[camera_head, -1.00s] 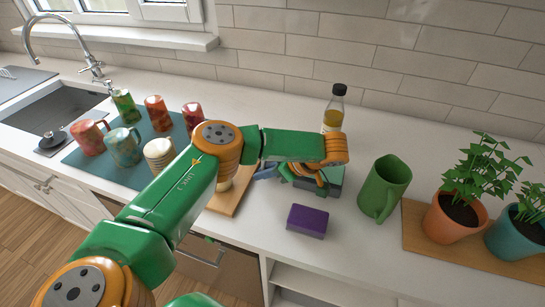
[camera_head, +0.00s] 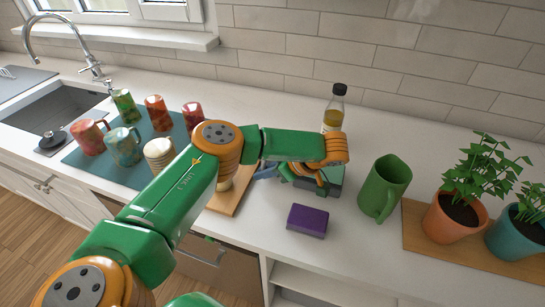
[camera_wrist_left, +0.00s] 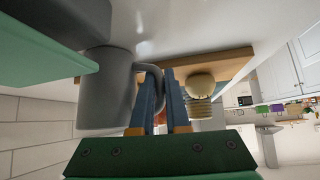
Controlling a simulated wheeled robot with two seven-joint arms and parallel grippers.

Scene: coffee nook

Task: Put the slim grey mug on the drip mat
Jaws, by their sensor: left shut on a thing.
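The slim grey mug (camera_wrist_left: 106,90) shows in the left wrist view, to the left of my fingers. Its handle lies at the fingertips of my left gripper (camera_wrist_left: 170,85), which is shut on it. In the head view my arm hides the mug, and only a bit of the blue fingers of my left gripper (camera_head: 265,172) shows. The teal drip mat (camera_head: 75,158) lies at the left by the sink, with several mugs on it. My right gripper is not in view.
A wooden board (camera_head: 233,204) with a cream item lies below my forearm. A purple block (camera_head: 307,220), a green mug (camera_head: 384,188), an oil bottle (camera_head: 334,110) and potted plants (camera_head: 462,212) stand to the right.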

